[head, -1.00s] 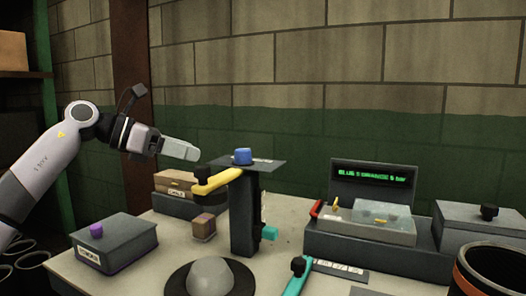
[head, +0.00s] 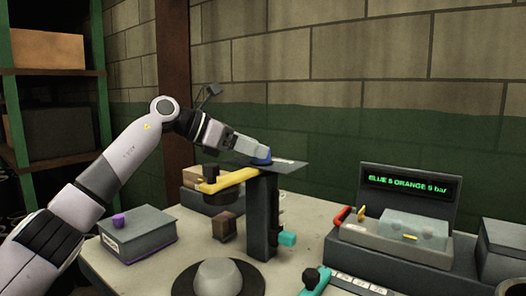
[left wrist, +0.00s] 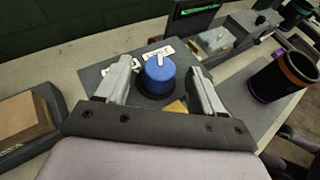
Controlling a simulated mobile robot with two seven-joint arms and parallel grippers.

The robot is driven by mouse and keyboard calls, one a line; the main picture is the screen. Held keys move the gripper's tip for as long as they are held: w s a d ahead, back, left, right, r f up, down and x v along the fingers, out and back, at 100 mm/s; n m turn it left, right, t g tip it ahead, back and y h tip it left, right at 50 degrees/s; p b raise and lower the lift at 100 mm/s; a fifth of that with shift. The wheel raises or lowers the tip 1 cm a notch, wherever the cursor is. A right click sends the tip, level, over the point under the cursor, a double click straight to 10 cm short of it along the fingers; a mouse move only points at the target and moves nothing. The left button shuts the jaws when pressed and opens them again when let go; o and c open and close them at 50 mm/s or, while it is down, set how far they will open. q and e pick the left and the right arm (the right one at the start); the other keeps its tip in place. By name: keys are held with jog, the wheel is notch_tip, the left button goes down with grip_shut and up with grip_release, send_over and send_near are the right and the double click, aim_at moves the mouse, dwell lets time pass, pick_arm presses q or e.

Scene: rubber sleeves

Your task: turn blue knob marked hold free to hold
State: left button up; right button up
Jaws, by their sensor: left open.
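The blue knob (left wrist: 158,74) stands on a dark plate on top of a post, and a little of the knob (head: 263,161) shows in the head view. A white pointer mark on it points toward the far label (left wrist: 158,52) in the left wrist view. A second label (left wrist: 125,70) is partly covered by a finger. I cannot read either surely. My left gripper (head: 257,153) is open at the knob, with one finger on each side of it in the wrist view (left wrist: 160,66). Contact cannot be told. My right gripper is not in view.
A yellow lever (head: 228,181) sticks out left below the plate. A teal knob (head: 287,238) is low on the post (head: 262,215). A display box (head: 408,200) reads "BLUE 5 ORANGE 5 bar". A grey box with a purple knob (head: 137,238) stands left; a grey dome (head: 219,277) is in front.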

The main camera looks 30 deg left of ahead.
pick_arm(q)
jog(key=shift+x, duration=1.4)
jog(key=c, duration=1)
jog(key=shift+o, duration=0.2)
